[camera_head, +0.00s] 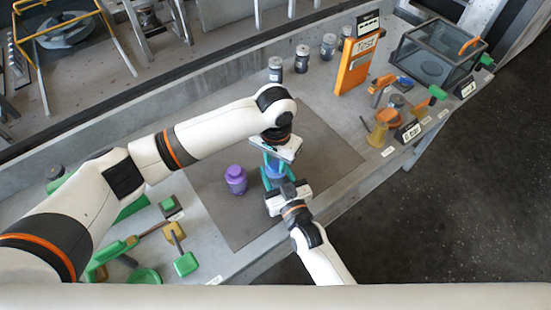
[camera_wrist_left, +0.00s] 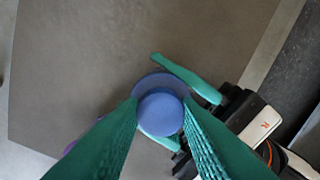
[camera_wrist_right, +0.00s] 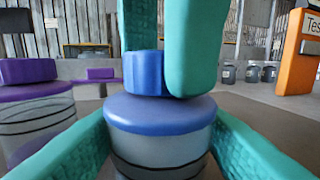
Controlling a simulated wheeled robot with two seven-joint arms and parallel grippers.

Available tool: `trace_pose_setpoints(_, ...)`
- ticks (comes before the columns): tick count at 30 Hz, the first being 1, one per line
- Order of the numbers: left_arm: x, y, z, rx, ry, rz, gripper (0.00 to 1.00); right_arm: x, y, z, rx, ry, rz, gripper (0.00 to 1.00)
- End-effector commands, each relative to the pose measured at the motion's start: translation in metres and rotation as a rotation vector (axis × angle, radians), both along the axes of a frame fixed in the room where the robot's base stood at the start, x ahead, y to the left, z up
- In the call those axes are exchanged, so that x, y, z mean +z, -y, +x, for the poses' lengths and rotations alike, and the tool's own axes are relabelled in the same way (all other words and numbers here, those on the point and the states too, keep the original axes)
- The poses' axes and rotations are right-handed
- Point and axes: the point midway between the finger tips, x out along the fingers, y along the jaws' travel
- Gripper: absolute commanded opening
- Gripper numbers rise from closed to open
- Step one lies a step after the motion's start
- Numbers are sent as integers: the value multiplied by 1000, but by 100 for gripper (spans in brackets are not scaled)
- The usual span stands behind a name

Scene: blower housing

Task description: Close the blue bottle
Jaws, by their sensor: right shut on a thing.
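The blue bottle (camera_wrist_right: 162,145) stands upright with a clear body and a wide blue top. A smaller blue cap (camera_wrist_right: 144,74) sits on top of it, seen from above in the left wrist view (camera_wrist_left: 161,113). My right gripper (camera_wrist_right: 160,150) is shut on the bottle's body from the front. My left gripper (camera_wrist_left: 160,108) points down from above, with its teal fingers on either side of the cap. One finger hides part of the cap in the right wrist view. I cannot tell whether the fingers press on it. In the head view the bottle (camera_head: 275,171) is largely hidden between the grippers.
A purple-capped bottle (camera_head: 236,180) stands left of the blue one on the grey mat (camera_head: 215,205). Green tools (camera_head: 185,263) lie at the left. An orange sign (camera_head: 356,65), small jars (camera_head: 302,58) and a clear box (camera_head: 440,60) stand farther back and right.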

Motion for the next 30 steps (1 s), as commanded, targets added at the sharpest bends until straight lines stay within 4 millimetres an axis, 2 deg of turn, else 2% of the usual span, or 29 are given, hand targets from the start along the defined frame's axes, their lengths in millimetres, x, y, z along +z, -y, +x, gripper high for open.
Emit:
trace_pose_setpoints(1, 0, 0, 0, 0, 0, 0, 10, 0, 0, 0, 0, -1, 0, 0)
trace_pose_setpoints(3, 0, 0, 0, 0, -1, -1, 2, 0, 0, 0, 0, -1, 0, 0)
trace_pose_setpoints(10, 0, 0, 0, -6, -1, -1, 2, 0, 0, 0, 0, -1, 0, 0)
trace_pose_setpoints(11, 0, 0, 0, -6, -1, -1, 34, 0, 0, 0, 0, -1, 0, 0)
trace_pose_setpoints(15, 0, 0, 0, -6, -1, -1, 54, 0, 0, 0, 0, -1, 0, 0)
trace_pose_setpoints(25, 4, 0, 0, -6, 0, -1, 54, 0, 0, 0, 0, -1, 0, 0)
trace_pose_setpoints(30, 28, 1, 1, -6, 4, -3, 54, 0, 0, 0, 0, -1, 0, 0)
